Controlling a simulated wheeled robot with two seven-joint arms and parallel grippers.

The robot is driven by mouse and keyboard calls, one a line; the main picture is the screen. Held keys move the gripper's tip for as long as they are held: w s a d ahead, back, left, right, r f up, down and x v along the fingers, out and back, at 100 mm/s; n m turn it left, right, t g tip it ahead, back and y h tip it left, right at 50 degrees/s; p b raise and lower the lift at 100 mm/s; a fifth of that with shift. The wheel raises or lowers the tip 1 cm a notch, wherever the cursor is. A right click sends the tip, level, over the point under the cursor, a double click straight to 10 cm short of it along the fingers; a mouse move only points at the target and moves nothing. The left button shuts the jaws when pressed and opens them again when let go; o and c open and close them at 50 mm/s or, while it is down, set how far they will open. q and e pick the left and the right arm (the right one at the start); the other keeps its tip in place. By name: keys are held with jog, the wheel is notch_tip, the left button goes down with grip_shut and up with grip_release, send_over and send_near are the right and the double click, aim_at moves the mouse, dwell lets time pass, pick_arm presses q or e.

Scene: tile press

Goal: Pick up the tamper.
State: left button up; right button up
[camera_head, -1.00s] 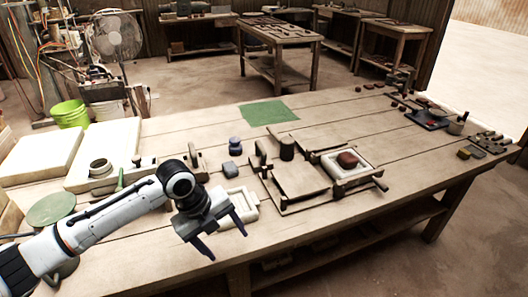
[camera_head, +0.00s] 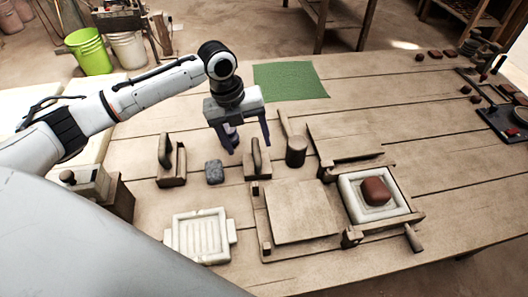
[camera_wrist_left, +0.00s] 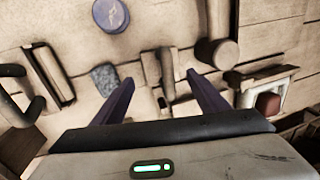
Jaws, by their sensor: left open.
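My left gripper (camera_head: 249,146) is open and empty, its fingers pointing down over the middle of the bench. In the left wrist view the open fingers (camera_wrist_left: 160,77) straddle a wooden piece with an upright bar (camera_wrist_left: 167,68), seen from above; it also shows in the head view (camera_head: 257,164). A blue-purple round piece, perhaps the tamper, lies ahead of the fingers in the wrist view (camera_wrist_left: 111,14); in the head view it is mostly hidden behind the gripper. A dark wooden cylinder with a handle (camera_head: 296,152) lies right of the gripper. My right gripper is out of view.
A blue-grey block (camera_head: 214,172) and another wooden stand (camera_head: 171,170) are left of the gripper. A pale ribbed mould (camera_head: 200,237) is nearer. A wooden press frame (camera_head: 262,228) and a white tray with a red-brown lump (camera_head: 374,190) stand right. A green mat (camera_head: 290,82) lies behind.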

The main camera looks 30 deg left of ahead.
pick_arm(q)
jog(key=shift+s+d+f, duration=0.1)
jog(key=shift+d+f, duration=0.05)
jog(key=shift+f, duration=0.45)
jog(key=shift+s+d+f, duration=0.1)
jog(key=shift+f, duration=0.45)
jog(key=f, duration=0.3)
jog(key=w+d+f, duration=0.1)
jog(key=f, duration=0.1)
jog(key=shift+w+f, duration=0.1)
jog(key=shift+f, duration=0.2)
jog(key=c, duration=0.7)
jog(key=shift+c, duration=1)
jog(key=shift+r, duration=0.25)
notch_tip(320, 180, up, 10)
jog(key=shift+f, duration=0.15)
